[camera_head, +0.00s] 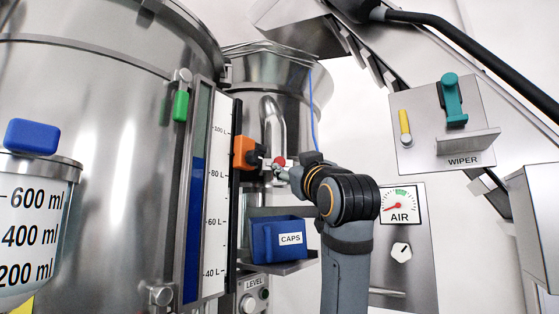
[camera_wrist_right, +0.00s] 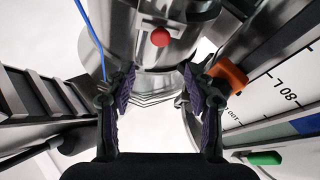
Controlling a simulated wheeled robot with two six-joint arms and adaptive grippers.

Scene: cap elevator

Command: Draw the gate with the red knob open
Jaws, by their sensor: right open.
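The red knob (camera_head: 280,161) is a small ball on the steel gate part below the hopper's outlet pipe. In the right wrist view the red knob (camera_wrist_right: 160,37) lies beyond my fingertips, centred between them sideways. My right gripper (camera_head: 279,171) reaches in from the right and its tip overlaps the knob's area in the head view. In the wrist view my right gripper (camera_wrist_right: 158,82) has its two fingers wide apart with nothing between the pads. The gate plate itself is mostly hidden behind the gripper in the head view. My left gripper is not in view.
An orange block (camera_head: 244,152) sits close left of the knob, beside the scaled level gauge (camera_head: 215,190). A blue CAPS bin (camera_head: 265,244) stands on a shelf below. The steel hopper (camera_head: 275,85) rises above. A WIPER panel (camera_head: 425,160) and AIR panel (camera_head: 405,265) are at right.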

